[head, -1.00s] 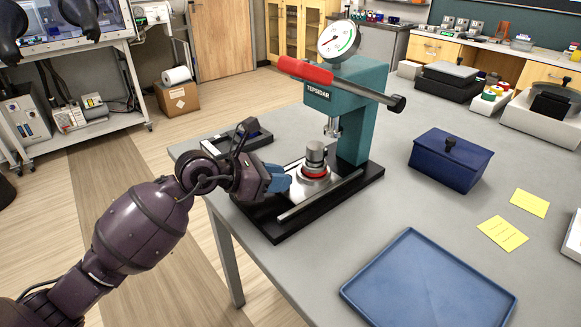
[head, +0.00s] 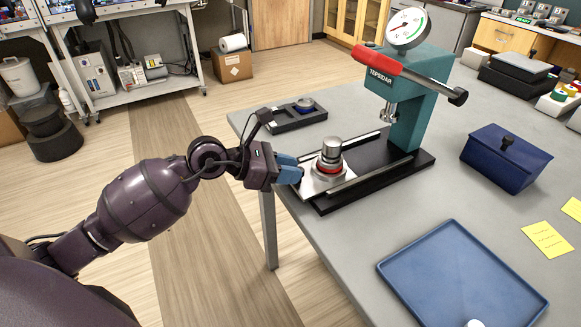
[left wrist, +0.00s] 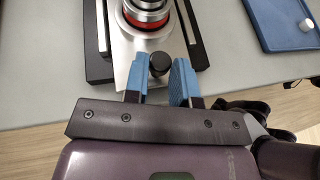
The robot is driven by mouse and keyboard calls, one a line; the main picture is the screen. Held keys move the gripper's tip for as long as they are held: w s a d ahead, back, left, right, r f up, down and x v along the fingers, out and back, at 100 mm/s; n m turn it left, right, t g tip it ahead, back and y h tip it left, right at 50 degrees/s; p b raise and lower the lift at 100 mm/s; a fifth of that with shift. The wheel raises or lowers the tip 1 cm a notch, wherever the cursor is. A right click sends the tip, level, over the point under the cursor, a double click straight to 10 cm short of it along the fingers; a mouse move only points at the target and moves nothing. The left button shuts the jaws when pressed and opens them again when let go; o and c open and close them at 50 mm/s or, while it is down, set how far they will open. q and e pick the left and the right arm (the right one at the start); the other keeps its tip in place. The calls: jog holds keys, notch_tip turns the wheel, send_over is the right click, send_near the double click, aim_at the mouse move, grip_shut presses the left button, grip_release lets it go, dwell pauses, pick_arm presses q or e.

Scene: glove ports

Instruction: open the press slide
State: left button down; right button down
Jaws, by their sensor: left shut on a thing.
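The teal press (head: 408,100) stands on a black base on the grey table, with a red-sleeved lever and a dial on top. Its metal slide plate (head: 313,186) sits between two rails and reaches to the left end of the base. A round metal die with a red ring (head: 329,160) rides on the plate, well left of the ram (head: 389,113). My left gripper (head: 296,170) is at the plate's outer end. In the left wrist view its blue fingers are around the dark slide knob (left wrist: 160,62). My right gripper is not in view.
A blue tray (head: 455,270) lies at the table's front, with a small white piece (left wrist: 306,25) in it. A dark blue lidded box (head: 505,158) stands to the right. A small black tray (head: 290,117) lies behind my left gripper, near the table's left edge.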

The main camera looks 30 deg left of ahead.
pick_arm(q)
jog(key=c, duration=0.9)
grip_release()
jog(key=shift+c, duration=0.2)
jog(key=shift+s+a+r, duration=0.1)
jog(key=shift+s+a, duration=0.1)
jog(key=shift+a, duration=0.1)
jog(key=v, duration=1)
jog(key=shift+p, duration=0.3)
jog(key=shift+s+d, duration=0.1)
